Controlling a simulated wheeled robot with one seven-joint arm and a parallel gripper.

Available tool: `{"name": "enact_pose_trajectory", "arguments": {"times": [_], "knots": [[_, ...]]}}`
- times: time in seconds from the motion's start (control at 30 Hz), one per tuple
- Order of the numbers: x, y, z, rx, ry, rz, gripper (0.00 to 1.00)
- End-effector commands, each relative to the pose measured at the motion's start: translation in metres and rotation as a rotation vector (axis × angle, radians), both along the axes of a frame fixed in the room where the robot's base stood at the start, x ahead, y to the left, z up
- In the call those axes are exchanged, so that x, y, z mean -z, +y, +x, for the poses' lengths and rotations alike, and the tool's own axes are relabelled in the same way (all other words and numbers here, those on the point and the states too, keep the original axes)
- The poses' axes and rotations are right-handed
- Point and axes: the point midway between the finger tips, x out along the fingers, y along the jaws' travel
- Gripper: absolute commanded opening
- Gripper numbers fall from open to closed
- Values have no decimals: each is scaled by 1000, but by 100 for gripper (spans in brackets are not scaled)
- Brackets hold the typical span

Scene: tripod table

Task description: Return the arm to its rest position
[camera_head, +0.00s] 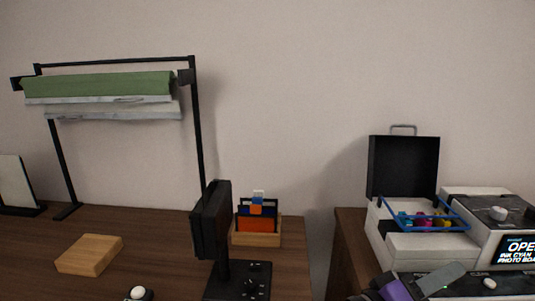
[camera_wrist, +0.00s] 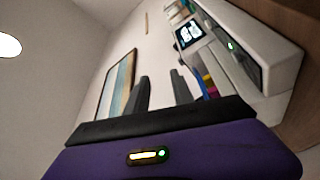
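My gripper (camera_wrist: 160,76) shows in the wrist view as two dark fingers standing apart. Only pale wall is visible between them, so it is open and empty. Its purple body fills the bottom of that view. In the head view the purple and grey end of my arm (camera_head: 400,290) is at the bottom edge, in front of the white printer (camera_head: 400,245). Most of the arm is out of that view. The printer also shows in the wrist view (camera_wrist: 262,62), to the right of the fingers, with its lit screen.
The printer's black lid (camera_head: 403,165) stands raised above coloured cartridges (camera_head: 425,219). A gap separates its cabinet from the left table (camera_head: 170,255). That table holds a black frame rack (camera_head: 198,130), a dark upright device (camera_head: 212,225), a wooden organizer (camera_head: 257,239) and a wooden block (camera_head: 89,254).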

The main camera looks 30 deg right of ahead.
Motion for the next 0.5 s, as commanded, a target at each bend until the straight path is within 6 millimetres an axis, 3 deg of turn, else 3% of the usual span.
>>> {"name": "enact_pose_trajectory", "arguments": {"times": [0.27, 0.5], "knots": [[-6, -3, 25, -108, -4, -24, 29], [-7, -3, 67, -304, -21, -15, 29]]}}
